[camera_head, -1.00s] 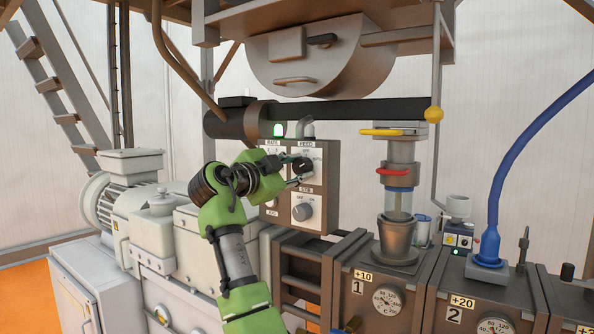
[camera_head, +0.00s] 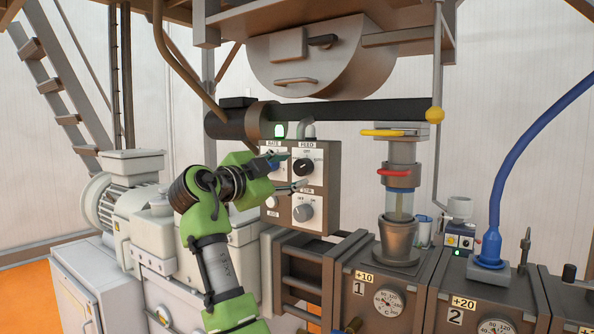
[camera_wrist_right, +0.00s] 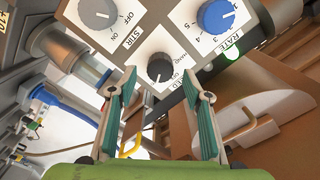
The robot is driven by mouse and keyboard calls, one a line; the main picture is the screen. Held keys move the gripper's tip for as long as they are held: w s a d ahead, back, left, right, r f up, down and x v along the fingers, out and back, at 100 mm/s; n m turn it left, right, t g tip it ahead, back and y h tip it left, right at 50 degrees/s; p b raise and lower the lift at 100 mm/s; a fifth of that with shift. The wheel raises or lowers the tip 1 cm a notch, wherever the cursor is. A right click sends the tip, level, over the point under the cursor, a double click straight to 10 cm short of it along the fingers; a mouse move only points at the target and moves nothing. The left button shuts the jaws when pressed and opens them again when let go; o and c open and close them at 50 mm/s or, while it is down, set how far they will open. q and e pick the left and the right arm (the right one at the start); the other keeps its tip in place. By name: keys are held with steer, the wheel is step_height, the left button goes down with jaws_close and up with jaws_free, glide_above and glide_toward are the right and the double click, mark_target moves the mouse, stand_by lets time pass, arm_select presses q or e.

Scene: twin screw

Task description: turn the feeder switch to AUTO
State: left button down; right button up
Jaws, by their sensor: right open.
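The feeder switch is a black knob (camera_head: 304,167) under the FEED label on the grey control panel (camera_head: 325,188). In the wrist view the black knob (camera_wrist_right: 160,67) shows just beyond the fingertips. I cannot tell surely which position its pointer marks. My right gripper (camera_head: 289,172), on the green arm, is open and empty. My left gripper is out of view.
The blue RATE knob (camera_wrist_right: 217,15) and grey STIR knob (camera_wrist_right: 97,12) sit close beside the feeder switch. A lit green lamp (camera_head: 280,130) tops the panel. A dark horizontal pipe (camera_head: 350,110) runs above. A glass column (camera_head: 399,200) stands to the right.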

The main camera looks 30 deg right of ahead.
steer(key=v, duration=0.8)
steer(key=shift+s, duration=0.1)
